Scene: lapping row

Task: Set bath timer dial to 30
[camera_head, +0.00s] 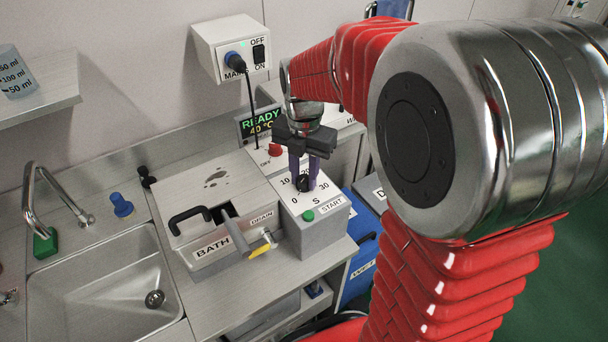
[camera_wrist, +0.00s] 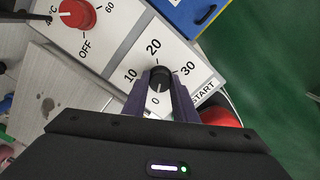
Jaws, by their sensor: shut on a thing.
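The timer dial (camera_head: 303,184) is a small black knob on the sloped white top of the grey timer box (camera_head: 318,235). Its scale reads 0, 10, 20 and 30. In the wrist view, the dial (camera_wrist: 160,74) sits between the two purple fingers of my gripper (camera_wrist: 160,92), which is shut on it. In the head view my gripper (camera_head: 304,172) points down onto the dial from above. A faint light mark on the dial seems to face the 0 side, but I cannot tell the setting surely. The green START button (camera_head: 308,215) is at the box's front.
The bath (camera_head: 215,185) with its closed lid, black handle and yellow-tipped drain lever stands left of the box. A red knob (camera_wrist: 77,13) marked OFF and 60 is behind. A READY display (camera_head: 261,123) reads 40 °C. A sink (camera_head: 100,290) lies far left.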

